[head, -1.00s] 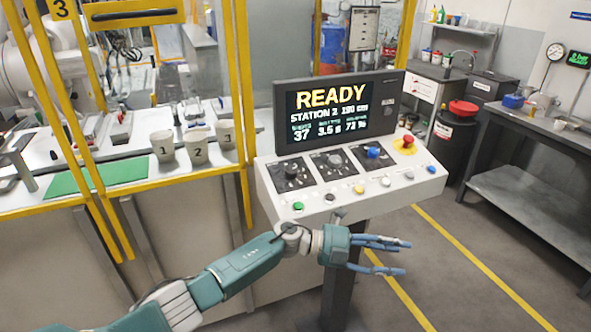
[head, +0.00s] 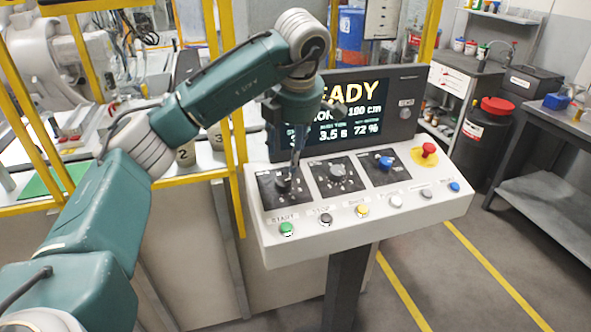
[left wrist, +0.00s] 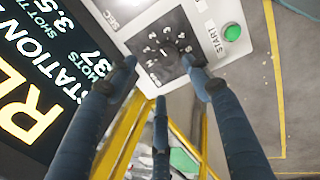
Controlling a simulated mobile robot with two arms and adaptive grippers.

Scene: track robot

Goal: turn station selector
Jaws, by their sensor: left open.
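The station selector is the leftmost dial on the sloping control panel, a dark knob (head: 283,186) on a black square plate with white marks. In the left wrist view the black dial plate (left wrist: 154,28) shows numbers around the knob. My left gripper (head: 293,174) is over this dial, pointing down, with its thin blue-grey fingers just above or beside the knob. In the left wrist view the fingers of the left gripper (left wrist: 160,78) are spread apart around the plate's lower part. Whether they touch the knob I cannot tell. My right gripper is not in view.
Two more dials, a grey one (head: 338,172) and a blue one (head: 385,162), sit to the right. A green START button (head: 287,229) and other buttons line the front edge. A red emergency button (head: 429,150) is at the right. The screen (head: 365,115) stands behind, partly hidden by my arm.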

